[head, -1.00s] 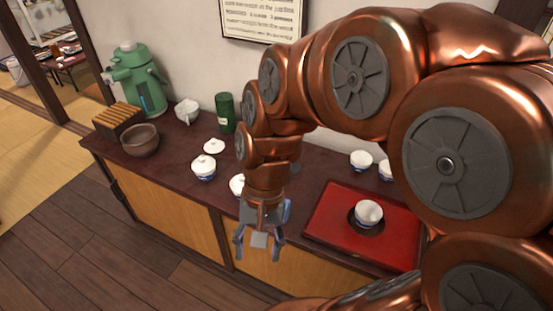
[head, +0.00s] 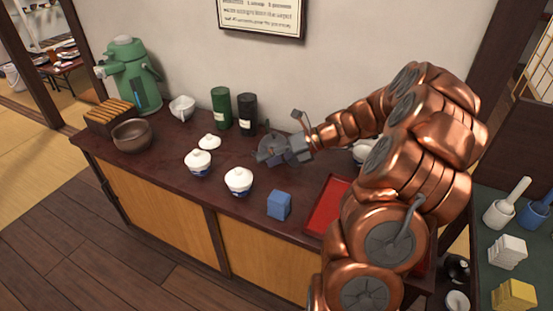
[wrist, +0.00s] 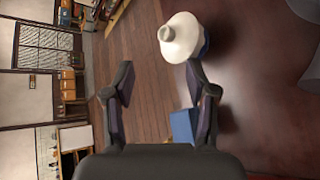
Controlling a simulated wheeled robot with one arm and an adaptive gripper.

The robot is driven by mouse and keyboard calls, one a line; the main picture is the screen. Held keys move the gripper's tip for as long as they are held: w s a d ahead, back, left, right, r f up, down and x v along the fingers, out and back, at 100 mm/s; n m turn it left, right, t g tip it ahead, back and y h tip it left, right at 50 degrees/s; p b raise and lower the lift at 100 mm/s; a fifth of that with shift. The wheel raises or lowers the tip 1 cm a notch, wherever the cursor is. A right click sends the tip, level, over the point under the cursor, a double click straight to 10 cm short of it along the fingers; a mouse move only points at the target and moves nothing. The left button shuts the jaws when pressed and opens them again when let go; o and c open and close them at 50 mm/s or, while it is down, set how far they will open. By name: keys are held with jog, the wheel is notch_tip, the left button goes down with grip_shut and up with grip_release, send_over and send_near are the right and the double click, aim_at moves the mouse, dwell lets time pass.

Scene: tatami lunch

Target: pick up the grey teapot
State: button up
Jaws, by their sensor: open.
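A blurred grey shape (wrist: 299,55) at the upper right edge there may be the teapot.
Two white lidded cups (head: 238,181) and a blue block (head: 279,205) stand toward the counter's front; a cup shows in the wrist view (wrist: 180,38). Green (head: 221,108) and black (head: 247,114) canisters stand behind. A red tray (head: 327,205) is partly hidden by my arm.

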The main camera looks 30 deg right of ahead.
jog(key=d+f+m+t, duration=0.1)
jog(key=d+f+m, duration=0.1)
jog(key=d, duration=0.3)
jog(key=d+f+m+t+h+b, duration=0.1)
jog(key=d+f+m+t, duration=0.1)
jog(key=d+m, duration=0.3)
jog(key=d+f+m+t+h, duration=0.1)
jog(key=d+f+m, duration=0.2)
jog(key=d, duration=0.2)
jog(key=shift+w+t+b, duration=0.15)
jog(key=shift+t+b, duration=0.15)
jog(key=shift+b, duration=0.1)
jog(key=shift+w+f+m, duration=0.1)
jog(key=shift+w+m, duration=0.05)
jog(key=shift+m, duration=0.15)
jog(key=shift+x, duration=3.65)
jog(key=shift+a, duration=0.1)
jog(key=shift+c, duration=0.3)
grip_shut()
